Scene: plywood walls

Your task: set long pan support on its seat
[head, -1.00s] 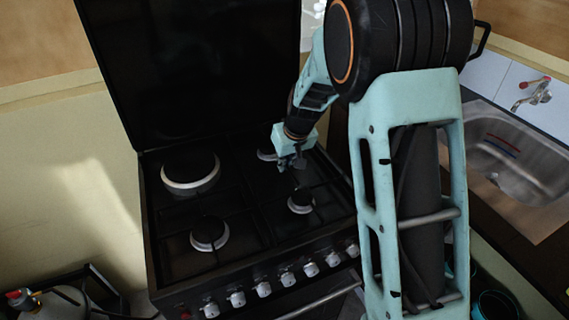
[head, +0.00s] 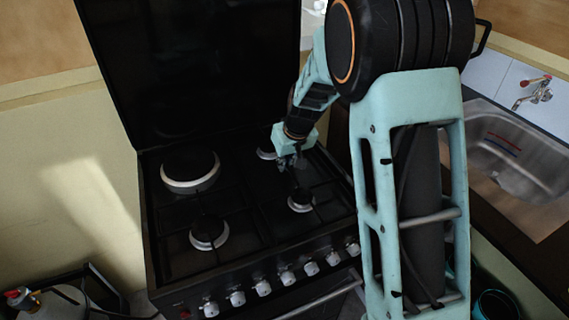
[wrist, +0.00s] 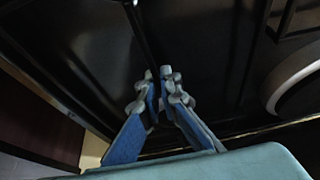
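My gripper (head: 290,162) is low over the right half of the black hob, between the back-right and front-right burners. In the wrist view its two fingers (wrist: 160,85) come together around a thin black bar (wrist: 141,38), which I take as the long pan support. The bar runs from the fingertips toward the top of the picture. Black bars on the black hob blend together in the head view. I cannot tell whether the support touches the hob or sits fully in its seat.
The stove's black lid (head: 195,70) stands raised behind the hob. The front-right burner (head: 301,200) is close to my gripper. Knobs (head: 263,287) line the front edge. A steel sink (head: 515,155) is at the right. A gas bottle (head: 50,305) stands at lower left.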

